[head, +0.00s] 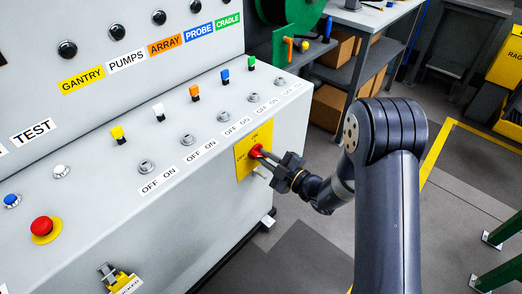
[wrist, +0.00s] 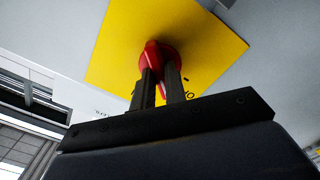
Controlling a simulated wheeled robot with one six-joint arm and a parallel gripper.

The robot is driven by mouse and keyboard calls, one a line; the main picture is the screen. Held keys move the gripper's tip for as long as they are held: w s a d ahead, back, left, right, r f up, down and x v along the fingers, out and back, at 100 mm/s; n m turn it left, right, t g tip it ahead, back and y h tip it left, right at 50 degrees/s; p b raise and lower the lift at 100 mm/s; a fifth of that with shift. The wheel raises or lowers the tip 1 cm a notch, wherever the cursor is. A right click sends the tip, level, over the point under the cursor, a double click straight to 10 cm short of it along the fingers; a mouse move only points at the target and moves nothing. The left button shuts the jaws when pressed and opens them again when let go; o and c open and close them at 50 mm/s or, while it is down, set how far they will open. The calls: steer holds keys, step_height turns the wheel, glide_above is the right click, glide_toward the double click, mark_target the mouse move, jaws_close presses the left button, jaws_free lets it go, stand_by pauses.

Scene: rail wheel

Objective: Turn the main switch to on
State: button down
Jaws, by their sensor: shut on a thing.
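The main switch is a red rotary handle (head: 256,151) on a yellow plate (head: 241,160), on the front face of the grey console. The plate carries small OFF and ON lettering, only partly legible. My gripper (head: 268,157) reaches it from the right and is shut on the red handle. In the wrist view the two dark fingers (wrist: 160,88) stand on either side of the handle's ridge (wrist: 152,56), which looks tilted slightly on the yellow plate (wrist: 210,45). The fingers hide part of the handle and lettering, so I cannot tell its exact setting.
The sloped console top (head: 190,125) carries coloured toggles and several OFF/ON key switches. A red emergency button (head: 43,227) is at the lower left. A yellow padlock-like tag (head: 124,283) hangs on the front.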

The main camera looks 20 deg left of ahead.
steer(key=shift+m, duration=0.4)
steer(key=shift+f, duration=0.1)
steer(key=shift+s+p, duration=0.1)
steer(key=shift+p, duration=0.25)
steer(key=shift+m+p, duration=0.85)
steer(key=shift+m, duration=0.05)
steer(key=shift+m+p, duration=0.95)
steer(key=shift+m, duration=0.55)
steer(key=c, duration=1.3)
jaws_free()
steer(key=shift+d, duration=0.1)
